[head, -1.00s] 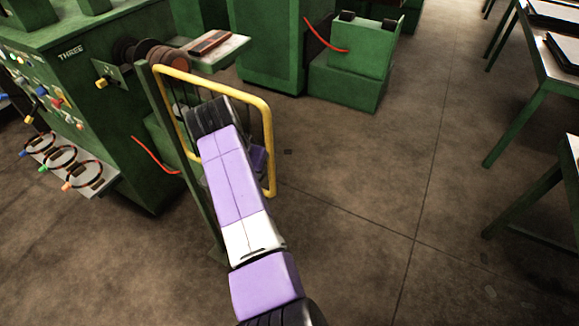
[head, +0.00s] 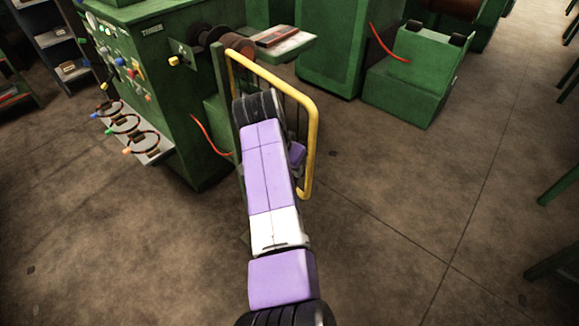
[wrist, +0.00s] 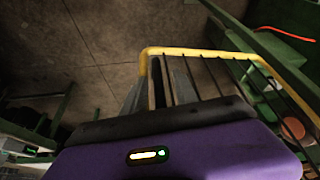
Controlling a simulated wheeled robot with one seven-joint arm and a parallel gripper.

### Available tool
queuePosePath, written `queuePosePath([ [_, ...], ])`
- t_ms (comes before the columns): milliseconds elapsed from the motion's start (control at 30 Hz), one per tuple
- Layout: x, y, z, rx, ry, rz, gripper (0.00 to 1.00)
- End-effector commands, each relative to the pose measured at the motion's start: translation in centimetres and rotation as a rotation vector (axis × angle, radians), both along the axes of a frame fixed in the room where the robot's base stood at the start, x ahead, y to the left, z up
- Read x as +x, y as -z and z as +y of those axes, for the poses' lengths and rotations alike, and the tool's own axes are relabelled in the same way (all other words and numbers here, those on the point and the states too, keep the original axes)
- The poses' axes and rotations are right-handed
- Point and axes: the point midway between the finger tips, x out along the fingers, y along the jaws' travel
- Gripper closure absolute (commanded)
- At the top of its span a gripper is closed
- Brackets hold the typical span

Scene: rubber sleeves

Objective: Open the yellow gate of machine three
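The yellow gate (head: 313,125) is a yellow tube frame with thin dark bars. It hangs from a green post (head: 222,75) beside machine three (head: 152,45), a green machine marked THREE, and juts to the right of it. My arm reaches across the gate, and a purple part of my gripper (head: 298,153) shows through or beyond its bars. In the wrist view the grey fingers of my gripper (wrist: 157,85) are at the gate's yellow corner, with its frame close by. The fingertips are partly hidden, so I cannot tell whether they clasp the frame.
A control panel with coloured knobs (head: 125,70) and a shelf with cable loops (head: 135,140) are on the machine's left side. A small tray (head: 295,45) sticks out behind the gate. A green block (head: 410,80) stands farther back. The floor (head: 420,210) right of the gate is clear.

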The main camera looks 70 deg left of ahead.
Motion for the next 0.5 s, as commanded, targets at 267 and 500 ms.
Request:
queuePosePath([
  [267,0.0,0.1,-0.1,-0.002,0.001,0.001,0.66],
  [500,-0.7,-1.8,-0.5,0.001,0.001,0.001,0.66],
])
